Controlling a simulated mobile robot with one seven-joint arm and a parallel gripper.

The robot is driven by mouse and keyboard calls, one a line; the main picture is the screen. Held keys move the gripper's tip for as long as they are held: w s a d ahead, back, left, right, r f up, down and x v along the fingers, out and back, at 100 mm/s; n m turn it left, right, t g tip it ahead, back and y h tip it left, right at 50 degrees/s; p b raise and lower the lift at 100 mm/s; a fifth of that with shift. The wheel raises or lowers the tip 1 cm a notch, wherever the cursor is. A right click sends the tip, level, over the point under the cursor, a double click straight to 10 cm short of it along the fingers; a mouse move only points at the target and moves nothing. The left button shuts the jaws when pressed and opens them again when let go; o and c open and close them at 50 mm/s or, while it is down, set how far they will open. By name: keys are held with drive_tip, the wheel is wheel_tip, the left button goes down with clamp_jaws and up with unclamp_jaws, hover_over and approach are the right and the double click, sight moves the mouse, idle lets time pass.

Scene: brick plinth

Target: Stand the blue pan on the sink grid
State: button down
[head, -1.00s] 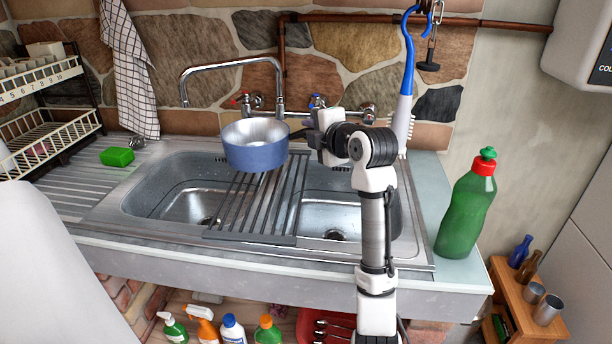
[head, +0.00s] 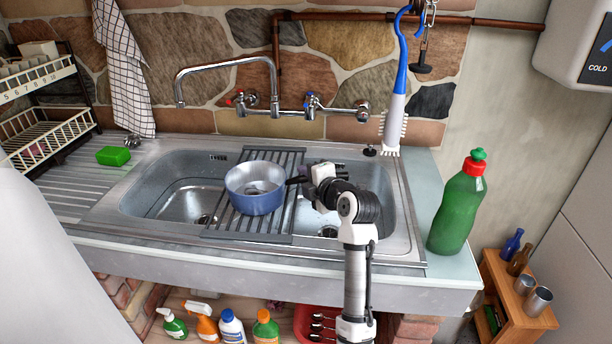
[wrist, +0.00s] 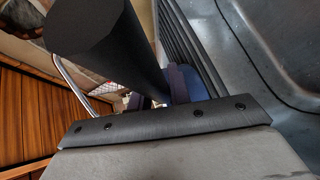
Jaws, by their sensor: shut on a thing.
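The blue pan (head: 256,202) is upright on the dark slatted sink grid (head: 222,228), or just above it; I cannot tell whether its base touches. Its mouth faces up and its inside is pale. My gripper (head: 298,181) is at the pan's right side, shut on its dark handle (wrist: 120,45), which fills the upper left of the wrist view. The pan's blue side (wrist: 190,84) shows as a small patch there. The grid lies across the middle of the double sink, and its bars run away from me. My gripper and the pan hide part of the grid.
Sink basins (head: 165,200) lie left and right of the grid. The tap spout (head: 228,62) arches behind the pan. A green bottle (head: 456,208) stands at the right edge, a brush (head: 395,115) hangs behind, and a green sponge (head: 113,156) lies left.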

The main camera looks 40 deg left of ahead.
drive_tip(key=c, duration=1.3)
unclamp_jaws()
